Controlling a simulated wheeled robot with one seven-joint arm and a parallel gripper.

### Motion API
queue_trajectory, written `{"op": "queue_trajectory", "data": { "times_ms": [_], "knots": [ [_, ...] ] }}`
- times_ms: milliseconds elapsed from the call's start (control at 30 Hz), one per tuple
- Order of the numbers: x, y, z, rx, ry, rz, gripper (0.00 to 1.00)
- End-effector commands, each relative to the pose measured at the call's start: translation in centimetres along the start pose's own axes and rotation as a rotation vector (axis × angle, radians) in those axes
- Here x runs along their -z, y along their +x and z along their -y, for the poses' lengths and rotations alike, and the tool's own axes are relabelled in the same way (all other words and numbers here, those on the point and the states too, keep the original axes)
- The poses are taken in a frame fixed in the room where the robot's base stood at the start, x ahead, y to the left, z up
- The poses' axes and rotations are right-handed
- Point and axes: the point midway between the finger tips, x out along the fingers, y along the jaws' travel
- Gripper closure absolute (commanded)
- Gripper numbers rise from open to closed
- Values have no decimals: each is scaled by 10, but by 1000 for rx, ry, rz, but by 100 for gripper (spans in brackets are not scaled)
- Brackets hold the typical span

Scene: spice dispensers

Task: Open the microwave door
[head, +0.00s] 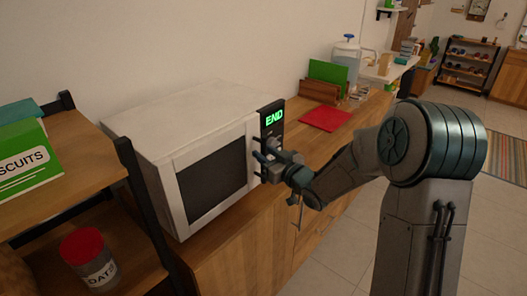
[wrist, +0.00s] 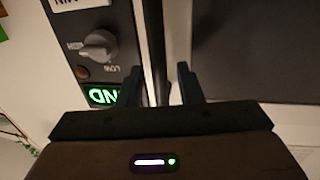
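The white microwave (head: 165,120) stands on the wooden counter. Its door (head: 212,175), with a dark window, looks closed. The control panel on its right side has a lit green END display (head: 274,118). My gripper (head: 259,155) is at the right edge of the door, beside the panel. In the wrist view my gripper (wrist: 159,86) has its two dark fingers apart, one on each side of the dark upright door handle (wrist: 154,45). Gaps show between the fingers and the handle. The panel's knob (wrist: 100,46) is left of the handle there.
A shelf with a biscuits box (head: 28,160) and a red-lidded jar (head: 90,260) stands close left of the microwave. A red board (head: 326,118) and a green board in a wooden holder (head: 320,90) lie further along the counter. Open floor is in front.

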Motion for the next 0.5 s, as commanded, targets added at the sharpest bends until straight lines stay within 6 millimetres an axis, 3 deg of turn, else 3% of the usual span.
{"op": "queue_trajectory", "data": {
  "times_ms": [400,433,500],
  "knots": [
    [0,11,0,0,0,1,67],
    [0,11,0,0,0,1,70],
    [0,11,0,0,0,1,89]
  ]
}}
